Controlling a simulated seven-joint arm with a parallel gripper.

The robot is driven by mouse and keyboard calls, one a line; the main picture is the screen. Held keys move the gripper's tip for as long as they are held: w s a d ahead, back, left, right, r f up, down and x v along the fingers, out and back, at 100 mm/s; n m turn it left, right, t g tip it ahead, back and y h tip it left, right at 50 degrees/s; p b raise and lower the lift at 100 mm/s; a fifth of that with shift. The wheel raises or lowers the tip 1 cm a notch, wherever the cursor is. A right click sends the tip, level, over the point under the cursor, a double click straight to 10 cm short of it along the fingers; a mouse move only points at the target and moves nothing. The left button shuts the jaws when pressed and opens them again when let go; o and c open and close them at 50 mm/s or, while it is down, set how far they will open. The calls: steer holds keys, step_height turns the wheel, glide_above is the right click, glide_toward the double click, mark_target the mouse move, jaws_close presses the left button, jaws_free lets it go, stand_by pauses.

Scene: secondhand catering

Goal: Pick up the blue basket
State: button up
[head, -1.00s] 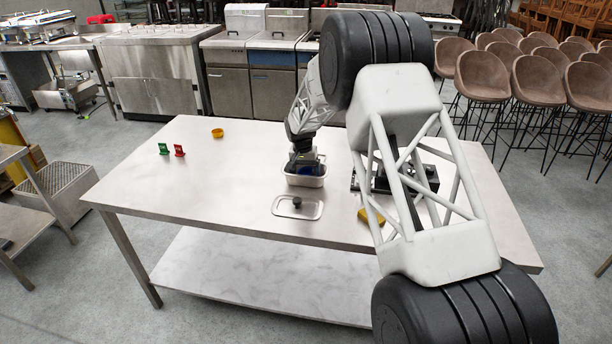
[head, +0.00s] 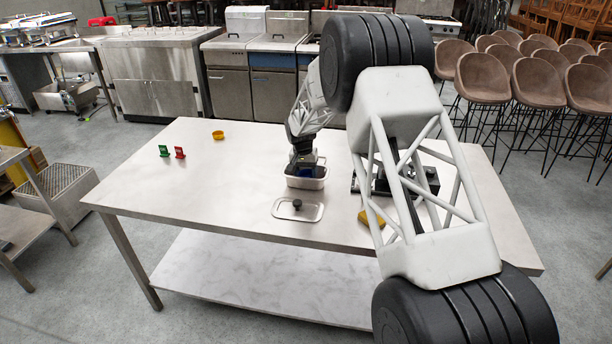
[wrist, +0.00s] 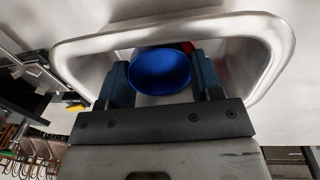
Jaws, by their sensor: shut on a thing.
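A small round blue thing with an open, bowl-like face, which I take as the blue basket (wrist: 160,72), sits between my gripper's two fingers in the wrist view. My gripper (wrist: 162,88) is shut on it. The steel pan (wrist: 262,75) surrounds the fingers and the blue thing. In the head view my gripper (head: 304,168) points down into the steel pan (head: 306,183) on the table, and the blue thing is mostly hidden there. I cannot tell whether it touches the pan's floor. A bit of red (wrist: 187,47) shows behind the blue rim.
A steel lid (head: 280,211) with a black knob lies in front of the pan. A black device (head: 430,180) and a yellow thing (head: 368,217) are to the right. Green (head: 163,151) and red (head: 180,152) stands and a yellow bowl (head: 218,135) are left. The table's left front is bare.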

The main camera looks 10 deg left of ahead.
steer(key=shift+r, duration=0.15)
step_height(320, 180, up, 10)
stand_by(0.6)
steer(key=shift+s+d+f, duration=0.1)
steer(key=shift+s+f, duration=0.05)
steer(key=shift+f, duration=0.05)
stand_by(0.3)
steer(key=s+d+f+m+y, duration=0.1)
steer(key=s+d+f+m, duration=0.1)
steer(key=s, duration=0.5)
steer(key=s+d+f+m+y, duration=0.1)
steer(key=s+d+f+m, duration=0.1)
steer(key=s+d, duration=0.2)
steer(key=s, duration=0.3)
steer(key=shift+s+d, duration=0.2)
steer(key=shift+s, duration=0.15)
steer(key=shift+w, duration=0.1)
steer(key=shift+w+a+f, duration=0.25)
steer(key=shift+w+a, duration=0.75)
steer(key=shift+w, duration=1.45)
steer(key=shift+w+a+f, duration=0.25)
steer(key=shift+w+a, duration=0.75)
steer(key=shift+w, duration=1.45)
steer(key=shift+w+a+f, duration=0.25)
steer(key=shift+w+a, duration=0.75)
steer(key=shift+w, duration=1.45)
